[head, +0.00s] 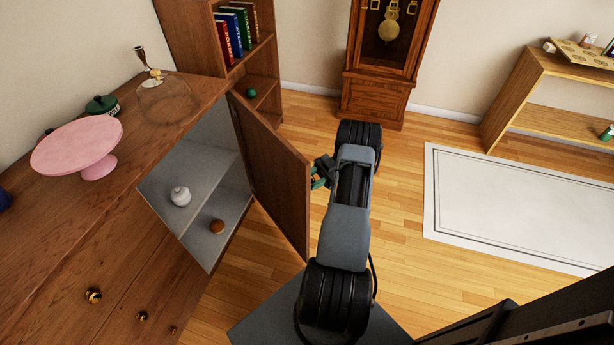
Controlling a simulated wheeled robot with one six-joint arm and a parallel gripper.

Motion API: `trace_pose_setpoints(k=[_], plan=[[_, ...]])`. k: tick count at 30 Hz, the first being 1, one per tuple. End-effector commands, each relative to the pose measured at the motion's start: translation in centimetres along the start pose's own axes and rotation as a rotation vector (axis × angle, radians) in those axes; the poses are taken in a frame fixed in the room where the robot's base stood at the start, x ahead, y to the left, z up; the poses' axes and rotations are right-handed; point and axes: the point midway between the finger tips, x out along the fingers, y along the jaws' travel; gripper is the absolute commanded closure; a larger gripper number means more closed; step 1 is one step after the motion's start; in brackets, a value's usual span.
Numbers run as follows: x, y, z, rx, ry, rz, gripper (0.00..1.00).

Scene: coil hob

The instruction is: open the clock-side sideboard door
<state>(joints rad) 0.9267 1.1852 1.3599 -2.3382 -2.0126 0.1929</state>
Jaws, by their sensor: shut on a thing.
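The clock-side sideboard door (273,175) is brown wood and stands swung wide open from the sideboard (135,245). It shows the grey inside of the cabinet. My gripper (317,178), dark with green parts, is at the door's outer face near its free edge. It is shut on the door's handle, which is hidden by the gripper. The tall clock (375,95) with a brass pendulum stands beyond the door against the back wall.
Inside the cabinet are a white round jar (181,196) and a brown ball (216,227). A pink cake stand (77,147), a candlestick (143,62) and a green pot (102,105) stand on top. A bookcase (191,45) is behind the door. Floor (400,190) is clear to the right.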

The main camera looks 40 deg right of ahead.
Motion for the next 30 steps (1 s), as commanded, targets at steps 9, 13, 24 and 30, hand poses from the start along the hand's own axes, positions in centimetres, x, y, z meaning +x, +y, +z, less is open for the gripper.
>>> trace_pose_setpoints(k=[9, 13, 24, 30], plan=[[-0.09, -0.17, 0.13, 0.001, -0.004, -0.002, 1.0], [-0.11, -0.18, 0.14, 0.001, -0.005, -0.001, 0.61], [-0.14, -0.12, 0.05, 0.0, -0.004, 0.001, 0.39], [-0.14, 0.05, -0.68, -0.001, -0.005, 0.001, 0.39]])
